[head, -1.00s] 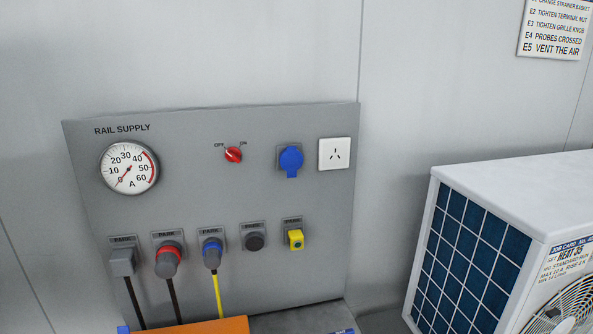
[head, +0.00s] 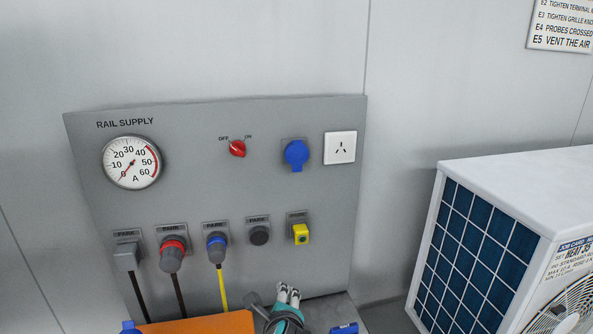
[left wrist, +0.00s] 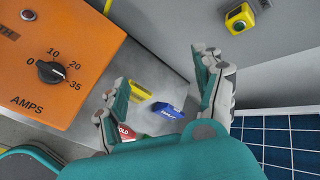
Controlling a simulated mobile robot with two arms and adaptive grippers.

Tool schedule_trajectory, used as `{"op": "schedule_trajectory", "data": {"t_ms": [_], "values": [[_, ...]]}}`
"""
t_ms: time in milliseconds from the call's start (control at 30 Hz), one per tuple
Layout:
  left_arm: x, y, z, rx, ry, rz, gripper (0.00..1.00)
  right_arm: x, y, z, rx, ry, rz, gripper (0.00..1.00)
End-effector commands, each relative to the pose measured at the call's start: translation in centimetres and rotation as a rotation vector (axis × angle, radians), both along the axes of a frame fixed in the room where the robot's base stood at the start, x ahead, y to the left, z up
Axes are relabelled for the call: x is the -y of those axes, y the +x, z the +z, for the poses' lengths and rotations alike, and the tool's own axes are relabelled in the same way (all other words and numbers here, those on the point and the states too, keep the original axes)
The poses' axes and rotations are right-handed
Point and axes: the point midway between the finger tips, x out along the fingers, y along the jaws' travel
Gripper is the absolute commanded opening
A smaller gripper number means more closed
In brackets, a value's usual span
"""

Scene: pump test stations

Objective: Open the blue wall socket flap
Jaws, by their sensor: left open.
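The blue wall socket flap (head: 297,153) is on the grey rail supply panel (head: 200,200), between the red switch and the white socket. It looks shut, with its tab hanging down. My left gripper (head: 288,292) is low in front of the panel's bottom edge, well below the flap and apart from it. In the left wrist view the left gripper (left wrist: 165,88) is open and empty, with its fingers spread above a grey surface. The blue flap is not in the left wrist view. My right gripper is not in view.
An orange box (left wrist: 60,60) with an amps knob stands beside my left gripper. Yellow (left wrist: 140,92) and blue (left wrist: 170,110) labelled blocks lie below it. Parked plugs with cables hang on the panel. A white unit with a blue grille (head: 480,230) stands at the right.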

Motion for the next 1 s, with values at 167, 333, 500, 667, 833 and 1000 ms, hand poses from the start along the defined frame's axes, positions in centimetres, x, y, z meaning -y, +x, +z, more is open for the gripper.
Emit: {"op": "schedule_trajectory", "data": {"t_ms": [167, 333, 500, 667, 833, 1000], "values": [[4.5, 6.1, 12.2, 0.188, 0.631, -0.215, 0.69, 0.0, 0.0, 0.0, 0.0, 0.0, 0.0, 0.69], [6.7, 7.7, 19.1, 0.256, 1.017, -0.246, 0.69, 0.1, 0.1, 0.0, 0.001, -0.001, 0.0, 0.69], [7.1, 8.4, 21.1, 0.266, 1.131, -0.245, 0.69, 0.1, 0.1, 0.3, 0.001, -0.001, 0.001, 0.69], [6.4, 10.4, 21.3, 0.263, 1.131, -0.244, 0.69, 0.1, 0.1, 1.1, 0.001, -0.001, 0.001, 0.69], [5.2, 13.9, 21.4, 0.261, 1.129, -0.245, 0.69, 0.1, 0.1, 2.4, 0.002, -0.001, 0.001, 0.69], [4.0, 17.5, 21.4, 0.262, 1.127, -0.243, 0.69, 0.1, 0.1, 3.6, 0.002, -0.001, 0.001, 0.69]]}}
